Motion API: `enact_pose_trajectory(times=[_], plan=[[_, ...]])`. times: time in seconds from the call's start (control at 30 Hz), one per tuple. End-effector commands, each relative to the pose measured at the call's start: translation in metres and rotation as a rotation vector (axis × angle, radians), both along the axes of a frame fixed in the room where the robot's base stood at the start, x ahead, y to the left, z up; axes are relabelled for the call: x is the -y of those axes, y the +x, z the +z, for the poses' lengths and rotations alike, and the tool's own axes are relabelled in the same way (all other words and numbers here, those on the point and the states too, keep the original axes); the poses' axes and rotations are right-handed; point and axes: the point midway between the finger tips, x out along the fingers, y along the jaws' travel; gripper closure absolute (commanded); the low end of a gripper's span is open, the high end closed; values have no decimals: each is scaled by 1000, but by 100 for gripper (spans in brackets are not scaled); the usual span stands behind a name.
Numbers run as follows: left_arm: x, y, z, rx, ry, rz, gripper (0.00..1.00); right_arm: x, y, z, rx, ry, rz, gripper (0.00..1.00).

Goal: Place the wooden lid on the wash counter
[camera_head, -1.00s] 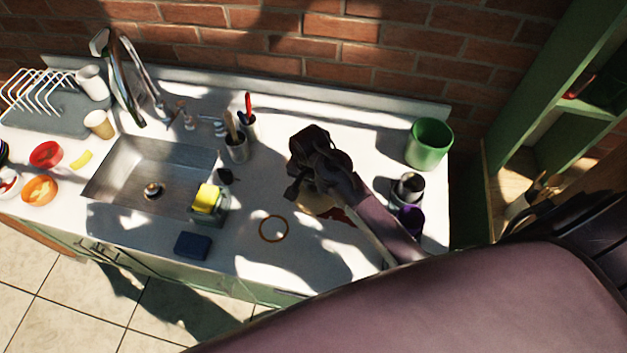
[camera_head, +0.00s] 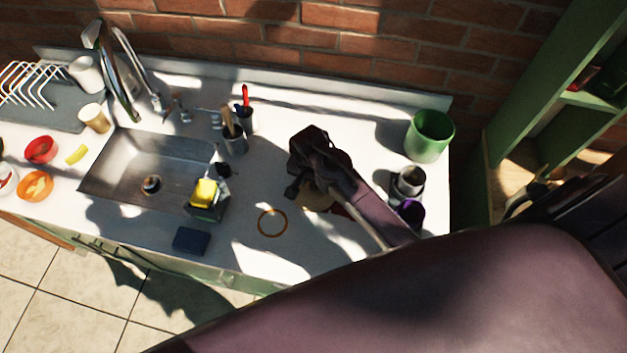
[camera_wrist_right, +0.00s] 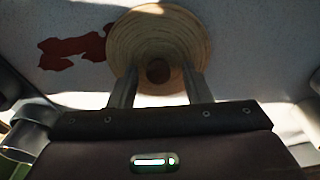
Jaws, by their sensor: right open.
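The wooden lid (camera_wrist_right: 158,28) is round and pale with a dark round knob (camera_wrist_right: 158,71), seen close up in the right wrist view. In the head view the lid (camera_head: 318,200) appears to lie on the white wash counter (camera_head: 268,258), right of the sink, partly hidden by my right gripper. My right gripper (camera_head: 298,188) is over the lid. In the wrist view its two fingers (camera_wrist_right: 161,74) are apart, one on each side of the knob. Whether they touch it I cannot tell. My left gripper is not in view.
A dark red stain (camera_wrist_right: 75,50) lies beside the lid. An amber ring (camera_head: 272,223) and a blue block (camera_head: 191,241) lie left of it. A green cup (camera_head: 429,136) and a purple cup (camera_head: 410,212) stand right. The sink (camera_head: 145,170) is further left. The counter's front is mostly clear.

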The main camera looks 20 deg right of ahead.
Motion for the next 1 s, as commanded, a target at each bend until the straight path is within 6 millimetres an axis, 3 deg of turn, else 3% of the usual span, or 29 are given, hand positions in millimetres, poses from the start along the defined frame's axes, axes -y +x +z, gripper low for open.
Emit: enact_pose_trajectory(times=[0.23, 0.7, 1.0], plan=[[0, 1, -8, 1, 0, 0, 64, -2, 0, 19, 5, 0, 0, 56], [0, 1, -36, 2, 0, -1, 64, -10, -8, 109, 4, 1, -1, 56], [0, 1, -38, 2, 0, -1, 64, -11, -10, 123, -1, -1, 0, 56]])
